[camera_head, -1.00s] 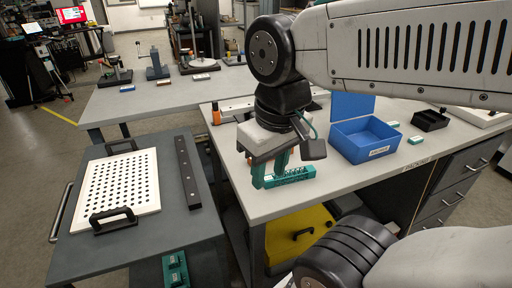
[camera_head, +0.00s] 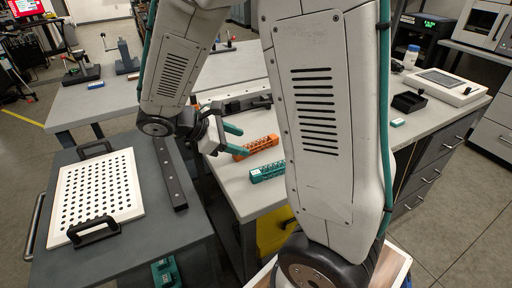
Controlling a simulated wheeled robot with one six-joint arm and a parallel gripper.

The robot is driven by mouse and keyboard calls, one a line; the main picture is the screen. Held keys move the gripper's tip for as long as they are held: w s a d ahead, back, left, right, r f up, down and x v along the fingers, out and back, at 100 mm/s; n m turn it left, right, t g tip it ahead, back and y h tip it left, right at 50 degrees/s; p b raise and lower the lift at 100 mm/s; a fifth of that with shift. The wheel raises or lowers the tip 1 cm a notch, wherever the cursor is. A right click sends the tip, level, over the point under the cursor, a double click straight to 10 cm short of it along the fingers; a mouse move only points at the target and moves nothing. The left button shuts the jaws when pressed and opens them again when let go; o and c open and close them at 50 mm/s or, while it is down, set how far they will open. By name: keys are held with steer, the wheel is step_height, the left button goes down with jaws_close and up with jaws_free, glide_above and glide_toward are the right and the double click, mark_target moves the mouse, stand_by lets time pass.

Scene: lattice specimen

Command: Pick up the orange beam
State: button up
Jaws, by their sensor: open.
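The orange beam (camera_head: 258,146), a lattice piece, lies on the light grey bench top (camera_head: 232,187). A teal lattice beam (camera_head: 267,172) lies in front of it, its right end meeting the edge of my arm in the picture. My gripper (camera_head: 237,140) is open and empty, with its two teal fingers pointing right. It is at the left end of the orange beam in the picture. The lower finger appears to overlap that end; I cannot tell whether they touch or how high the finger is.
A dark cart (camera_head: 190,232) at left holds a white perforated plate (camera_head: 74,205) with black handles and a dark bar (camera_head: 169,177). My arm hides the bench's middle. A black tray (camera_head: 408,102) and a white device (camera_head: 444,86) stand at right.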

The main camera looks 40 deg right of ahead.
mark_target(247, 147)
steer(key=w+f+n+h, duration=0.1)
steer(key=w+f+n, duration=0.1)
steer(key=f, duration=0.1)
steer(key=w+f+n+t+h, duration=0.1)
steer(key=w+f+n+h, duration=0.1)
steer(key=w, duration=0.1)
steer(key=shift+w+d+f+n, duration=0.2)
steer(key=shift+f+n, duration=0.1)
steer(key=shift+f, duration=0.1)
steer(key=shift+d+f, duration=0.1)
steer(key=shift+f, duration=0.1)
steer(key=x, duration=0.7)
steer(key=shift+d+f, duration=0.25)
steer(key=shift+f, duration=0.05)
steer(key=c, duration=1.1)
